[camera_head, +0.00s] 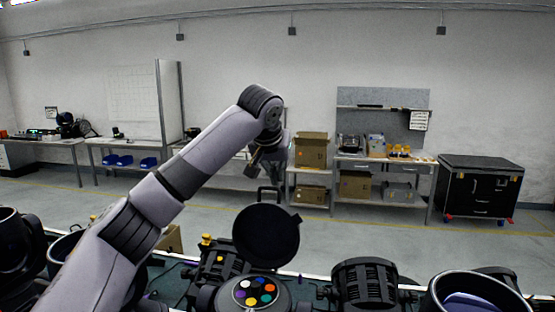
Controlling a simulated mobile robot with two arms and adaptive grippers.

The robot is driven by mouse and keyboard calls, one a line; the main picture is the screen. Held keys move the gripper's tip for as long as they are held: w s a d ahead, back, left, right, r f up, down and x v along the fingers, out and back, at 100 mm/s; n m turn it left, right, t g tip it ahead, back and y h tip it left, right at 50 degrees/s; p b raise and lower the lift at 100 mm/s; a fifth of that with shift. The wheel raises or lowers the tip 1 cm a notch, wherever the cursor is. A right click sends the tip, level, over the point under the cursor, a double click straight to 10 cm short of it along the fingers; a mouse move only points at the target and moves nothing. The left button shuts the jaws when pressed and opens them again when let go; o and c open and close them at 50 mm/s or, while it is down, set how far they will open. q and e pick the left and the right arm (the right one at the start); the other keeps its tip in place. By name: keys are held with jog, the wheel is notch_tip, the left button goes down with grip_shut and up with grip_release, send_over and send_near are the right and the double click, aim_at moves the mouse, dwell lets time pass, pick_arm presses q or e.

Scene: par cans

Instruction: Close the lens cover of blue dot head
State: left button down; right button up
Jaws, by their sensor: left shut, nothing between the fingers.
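A dark round lens cover (267,236) stands raised and open, with a handle-like loop at its top edge. Just below it is a black lamp head (255,293) whose face shows several coloured dots, one of them blue. My left arm comes in from the lower left and bends down at the wrist. My left gripper (262,168) is shut and empty, above the cover's top edge in the picture; its fingertips are small and hard to make out. I cannot tell whether it touches the cover. My right gripper is not in view.
Other black lamps stand along the front: a finned one (365,284), a wide open-rimmed one (480,293) at right, and more at left. Small yellow-topped parts (206,240) stand left of the cover. Benches, boxes (312,150) and a black cabinet (478,187) stand far behind.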

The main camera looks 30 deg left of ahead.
pick_arm(q)
jog(key=shift+s+d+r+p, duration=0.15)
jog(key=shift+s, duration=0.5)
jog(key=shift+s+d+r+p, duration=0.1)
jog(key=shift+s+d+p, duration=0.05)
jog(key=shift+s, duration=0.45)
jog(key=shift+w+f, duration=0.1)
jog(key=shift+f, duration=0.1)
